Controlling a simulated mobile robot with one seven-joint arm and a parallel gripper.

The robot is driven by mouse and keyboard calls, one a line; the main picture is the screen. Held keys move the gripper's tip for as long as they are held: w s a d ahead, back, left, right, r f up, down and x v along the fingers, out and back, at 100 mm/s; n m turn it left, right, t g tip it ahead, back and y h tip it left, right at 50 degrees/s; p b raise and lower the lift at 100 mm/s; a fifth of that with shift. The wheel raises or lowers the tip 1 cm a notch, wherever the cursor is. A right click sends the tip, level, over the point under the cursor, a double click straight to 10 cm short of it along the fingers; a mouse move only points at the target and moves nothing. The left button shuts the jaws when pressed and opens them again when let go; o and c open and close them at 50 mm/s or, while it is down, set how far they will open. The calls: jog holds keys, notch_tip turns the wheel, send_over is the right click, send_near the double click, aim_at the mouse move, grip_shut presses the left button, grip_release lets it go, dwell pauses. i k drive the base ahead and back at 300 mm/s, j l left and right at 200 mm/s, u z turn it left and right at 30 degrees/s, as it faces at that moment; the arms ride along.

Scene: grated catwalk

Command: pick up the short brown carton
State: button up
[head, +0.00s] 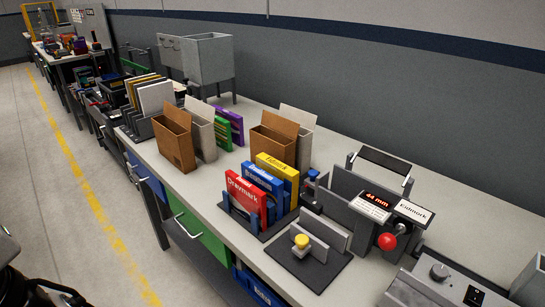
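Two open-topped brown cartons stand upright on the long grey bench. One brown carton (175,145) stands left of centre, near the bench's front edge, with its back flap raised. The other brown carton (272,144) stands further right, behind the coloured boxes. From this view I cannot tell surely which is the shorter. A grey carton stands close behind each. Dark parts at the lower left corner may be my arm and gripper (66,292), cut off by the frame. They are well away from both cartons, and I cannot make out the fingers.
A device with a red knob (386,241) is further right. A file rack (140,122) stands left. Some bare benchtop (207,184) lies before the cartons.

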aim_at(278, 145)
jog(key=i+j+u, duration=0.1)
jog(key=i+j, duration=0.15)
jog(key=i, duration=0.25)
jog(key=i+j+u, duration=0.15)
jog(key=i, duration=0.4)
